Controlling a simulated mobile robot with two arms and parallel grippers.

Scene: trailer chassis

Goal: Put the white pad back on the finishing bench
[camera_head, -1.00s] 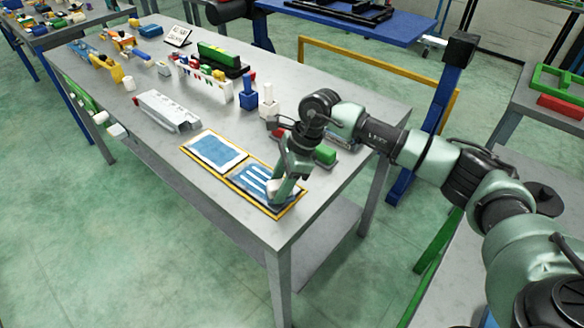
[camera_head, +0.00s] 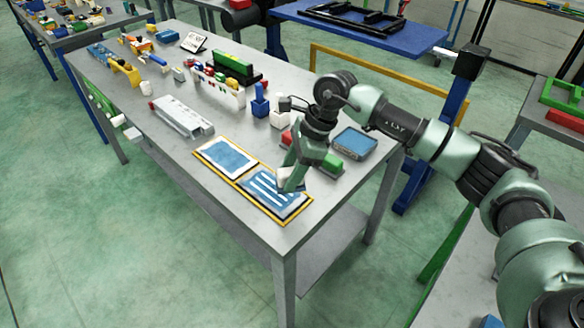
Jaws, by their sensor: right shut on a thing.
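My right gripper (camera_head: 292,172) comes in from the right over the front end of the grey bench (camera_head: 205,196). It is shut on a small white pad (camera_head: 288,184), which is partly hidden by the fingers. The pad is at the upper right part of a blue panel with white stripes (camera_head: 264,194); I cannot tell whether it touches the panel. My left gripper is not in view.
A yellow-edged mat (camera_head: 234,181) holds the striped panel and a second blue panel (camera_head: 228,157). A blue block (camera_head: 260,104) and a long grey-white part (camera_head: 180,117) stand farther back.

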